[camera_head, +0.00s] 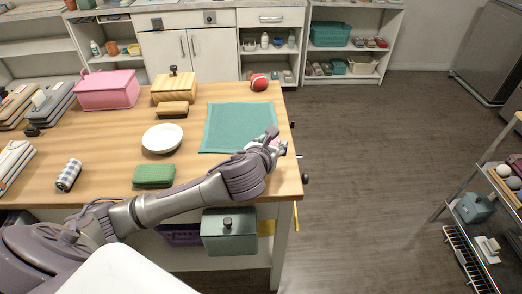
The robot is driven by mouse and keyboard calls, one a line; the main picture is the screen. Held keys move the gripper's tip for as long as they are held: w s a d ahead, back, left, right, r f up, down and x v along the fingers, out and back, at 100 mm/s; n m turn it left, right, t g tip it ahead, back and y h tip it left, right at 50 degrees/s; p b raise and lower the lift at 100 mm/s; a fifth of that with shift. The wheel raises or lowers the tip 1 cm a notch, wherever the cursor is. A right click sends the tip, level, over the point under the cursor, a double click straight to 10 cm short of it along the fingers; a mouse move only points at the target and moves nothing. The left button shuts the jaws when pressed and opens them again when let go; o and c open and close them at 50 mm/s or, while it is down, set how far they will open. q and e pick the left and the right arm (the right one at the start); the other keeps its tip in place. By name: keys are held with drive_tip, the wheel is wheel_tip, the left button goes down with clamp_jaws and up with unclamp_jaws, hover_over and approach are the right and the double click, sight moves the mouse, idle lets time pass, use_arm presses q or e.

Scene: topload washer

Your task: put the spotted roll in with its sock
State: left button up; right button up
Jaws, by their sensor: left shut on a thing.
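My left gripper (277,142) is over the right edge of the wooden table, beside the lower right corner of the teal mat. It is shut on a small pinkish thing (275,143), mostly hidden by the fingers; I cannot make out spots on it. A blue-and-white checked roll (68,175) lies at the left of the table, well apart from the gripper. I cannot pick out a sock. My right gripper is not in view.
A lidded grey-green box (230,236) sits below.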

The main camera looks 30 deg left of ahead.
use_arm(q)
drive_tip(key=w+a+f, duration=0.2)
drive_tip(key=a, duration=0.1)
drive_tip(key=shift+a+f, duration=0.1)
drive_tip(key=shift+f, duration=0.15)
wheel_tip(320, 180, down, 4)
drive_tip(key=shift+r, duration=0.1)
drive_tip(key=o, duration=0.7)
drive_tip(key=shift+o, duration=1)
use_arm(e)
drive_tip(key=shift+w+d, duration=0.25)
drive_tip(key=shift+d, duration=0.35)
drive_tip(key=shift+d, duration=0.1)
